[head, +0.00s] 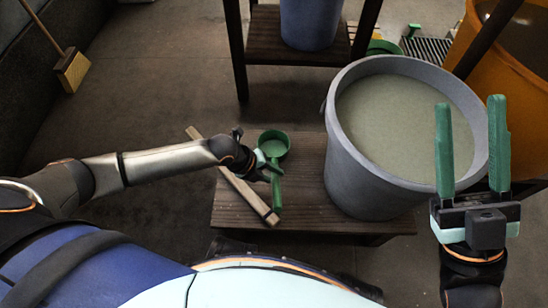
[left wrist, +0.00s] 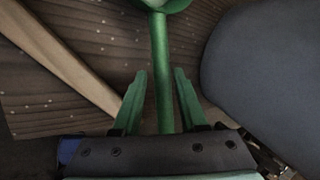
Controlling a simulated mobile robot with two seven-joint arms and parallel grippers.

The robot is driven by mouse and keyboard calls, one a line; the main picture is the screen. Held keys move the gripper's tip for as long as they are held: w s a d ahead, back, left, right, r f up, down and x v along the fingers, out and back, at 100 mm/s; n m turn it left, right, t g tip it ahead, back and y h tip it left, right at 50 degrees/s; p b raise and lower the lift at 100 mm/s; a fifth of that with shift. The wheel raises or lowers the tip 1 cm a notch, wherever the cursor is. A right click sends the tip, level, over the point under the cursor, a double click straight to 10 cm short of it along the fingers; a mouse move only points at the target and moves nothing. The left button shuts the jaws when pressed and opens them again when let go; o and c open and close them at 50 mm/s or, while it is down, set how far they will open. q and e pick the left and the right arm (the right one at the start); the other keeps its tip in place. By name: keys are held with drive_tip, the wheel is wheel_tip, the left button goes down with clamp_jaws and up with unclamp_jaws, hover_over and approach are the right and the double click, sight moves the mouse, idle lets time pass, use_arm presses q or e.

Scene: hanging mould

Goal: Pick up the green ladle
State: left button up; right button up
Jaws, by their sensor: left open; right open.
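The green ladle (head: 274,144) lies on a dark wooden stand, its cup at the far end and its handle pointing toward me. In the left wrist view the ladle's handle (left wrist: 161,70) runs between the two fingers of my left gripper (left wrist: 160,85), and the cup is cut off at the top edge. My left gripper (head: 272,172) is open around the handle; I see gaps on both sides of it. My right gripper (head: 471,150) is open and empty, fingers pointing up, in front of the grey bucket's right side.
A grey bucket (head: 345,150) full of greyish liquid stands on the stand (head: 310,200), right of the ladle. A wooden stick (head: 250,196) lies left of the handle. An orange barrel (head: 520,60) is at the back right. A broom (head: 72,70) leans at the far left.

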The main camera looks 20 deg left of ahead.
sight(278, 177)
use_arm(q)
drive_tip(key=b+x, duration=0.3)
drive_tip(key=x, duration=0.1)
drive_tip(key=shift+w+f, duration=0.1)
drive_tip(key=shift+w, duration=0.05)
drive_tip(key=shift+w+d+f, duration=0.25)
drive_tip(key=shift+d+f, duration=0.05)
drive_tip(key=shift+f, duration=0.15)
drive_tip(key=shift+c, duration=0.2)
clamp_jaws()
drive_tip(key=shift+r, duration=0.1)
